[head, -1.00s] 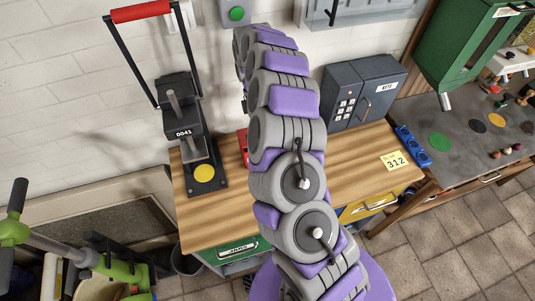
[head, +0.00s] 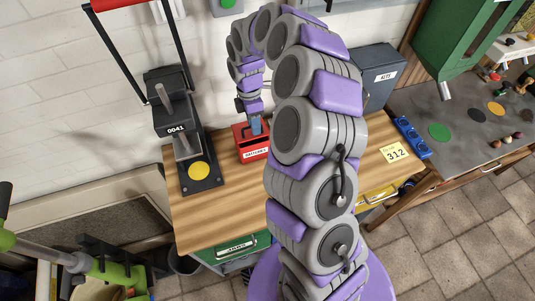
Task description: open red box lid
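The red box (head: 250,144) stands on the wooden workbench, with a white label on its front. Its right part is close to my arm in the picture. My gripper (head: 256,124) points down at the top of the red box from above. A blue-grey piece shows at its tip, at or just over the lid. I cannot tell whether it touches the lid or whether the fingers are open. The lid looks closed, though my gripper covers part of it.
A black lever press (head: 175,130) with a red handle stands left of the box. A grey keypad safe (head: 380,75) is behind my arm on the right. The wooden bench top (head: 215,215) is clear in front. A yellow note (head: 394,152) lies at the right.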

